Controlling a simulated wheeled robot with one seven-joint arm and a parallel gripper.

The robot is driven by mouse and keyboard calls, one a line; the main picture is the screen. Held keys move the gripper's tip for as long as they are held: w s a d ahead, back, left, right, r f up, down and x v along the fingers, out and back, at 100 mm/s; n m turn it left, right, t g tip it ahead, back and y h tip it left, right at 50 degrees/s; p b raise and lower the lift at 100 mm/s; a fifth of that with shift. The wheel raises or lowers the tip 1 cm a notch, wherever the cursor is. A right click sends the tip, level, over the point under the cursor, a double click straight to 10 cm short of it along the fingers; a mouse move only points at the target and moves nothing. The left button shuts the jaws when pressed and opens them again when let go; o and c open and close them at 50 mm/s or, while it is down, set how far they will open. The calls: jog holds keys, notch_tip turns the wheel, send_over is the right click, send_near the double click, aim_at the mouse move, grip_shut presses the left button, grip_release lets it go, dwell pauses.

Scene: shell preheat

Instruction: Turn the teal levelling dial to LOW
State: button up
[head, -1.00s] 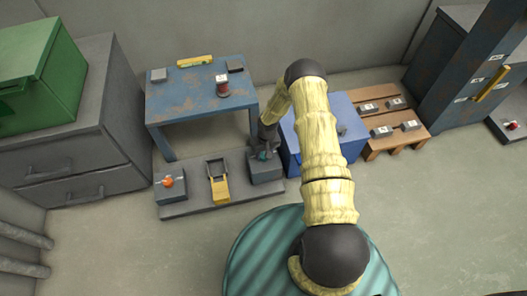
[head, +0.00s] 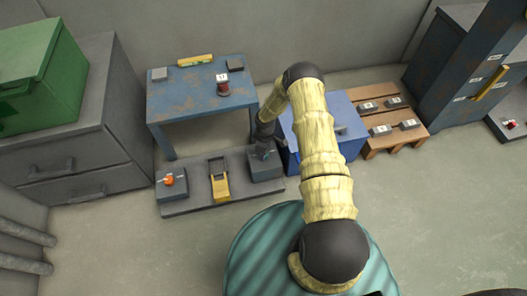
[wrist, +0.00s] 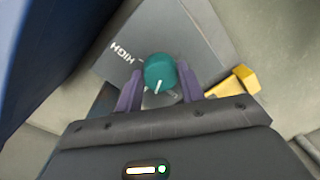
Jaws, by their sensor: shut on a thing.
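The teal dial (wrist: 160,72) sits on a grey box (wrist: 163,28), with its white pointer line directed down the wrist picture, toward my palm. The word HIGH shows upside down on the box to the left of the dial. No LOW label is legible. My gripper (wrist: 159,82) is shut on the dial, with one purple finger on each side. In the head view my gripper (head: 264,147) is at the grey box (head: 267,171) at the right end of a low grey base, and the dial is mostly hidden there.
Left of the box on the base (head: 205,205) are a yellow-handled lever (head: 219,184) and an orange-red knob (head: 169,180). A blue rusty table (head: 195,98) stands behind. A blue box (head: 345,145) is close on the right. The floor in front is clear.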

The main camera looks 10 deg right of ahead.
jog(key=n, duration=0.6)
jog(key=shift+s+d+f+n+h, duration=0.1)
jog(key=shift+n+h, duration=0.05)
jog(key=shift+n, duration=0.4)
jog(key=shift+d+n+h, duration=0.1)
jog(key=shift+n+h, duration=0.05)
jog(key=shift+n, duration=0.4)
jog(key=o, duration=1)
jog(key=shift+a, duration=0.1)
jog(key=shift+c, duration=0.2)
jog(key=shift+a, duration=0.1)
jog(key=shift+r, duration=0.25)
notch_tip(320, 180, up, 17)
jog(key=w+p, duration=0.1)
jog(key=p, duration=0.5)
jog(key=shift+w, duration=0.2)
